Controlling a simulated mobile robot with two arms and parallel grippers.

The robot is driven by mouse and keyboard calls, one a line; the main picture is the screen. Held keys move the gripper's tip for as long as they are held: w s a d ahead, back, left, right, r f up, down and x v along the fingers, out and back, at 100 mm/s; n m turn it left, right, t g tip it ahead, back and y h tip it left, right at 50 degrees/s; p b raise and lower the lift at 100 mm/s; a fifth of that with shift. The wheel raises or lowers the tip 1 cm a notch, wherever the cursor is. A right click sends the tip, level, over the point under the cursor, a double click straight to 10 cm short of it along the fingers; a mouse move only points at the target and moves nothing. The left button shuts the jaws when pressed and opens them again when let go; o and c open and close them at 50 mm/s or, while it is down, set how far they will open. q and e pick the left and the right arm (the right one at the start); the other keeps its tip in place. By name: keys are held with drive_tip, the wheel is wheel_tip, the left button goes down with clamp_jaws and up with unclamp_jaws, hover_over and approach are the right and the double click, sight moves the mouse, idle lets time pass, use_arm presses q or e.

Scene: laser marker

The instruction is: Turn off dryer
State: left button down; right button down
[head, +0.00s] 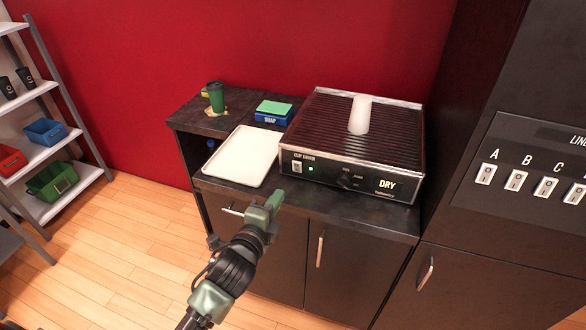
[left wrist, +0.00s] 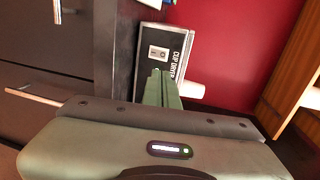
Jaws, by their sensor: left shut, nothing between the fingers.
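The cup dryer (head: 345,182) is a dark box with a ribbed top, standing on the counter in the head view. My left gripper (head: 274,200) is shut and empty, in front of and below the switch, apart from the panel. In the left wrist view, the shut fingers (left wrist: 161,88) point toward the "CUP DRYER" panel and its switch (left wrist: 158,53). The fingers hide the green light partly. My right gripper is not in view.
A white cup (head: 360,114) stands upside down on the dryer. A white tray (head: 241,156) lies left of it, with a blue-green box (head: 273,112) and a green cup (head: 216,97) behind. A dark cabinet with lettered switches (head: 546,187) stands at right.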

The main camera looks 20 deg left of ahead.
sight(297, 162)
use_arm(q)
drive_tip(key=w+p, duration=0.1)
drive_tip(key=w, duration=0.7)
drive_tip(key=w+p, duration=0.1)
drive_tip(key=w, duration=0.3)
drive_tip(key=shift+w+d+f+p, duration=0.25)
drive_tip(key=shift+f+p, duration=0.05)
drive_tip(key=shift+f, duration=0.05)
drive_tip(key=shift+w+r, duration=0.4)
drive_tip(key=shift+w, duration=0.15)
drive_tip(key=shift+s+f, duration=0.15)
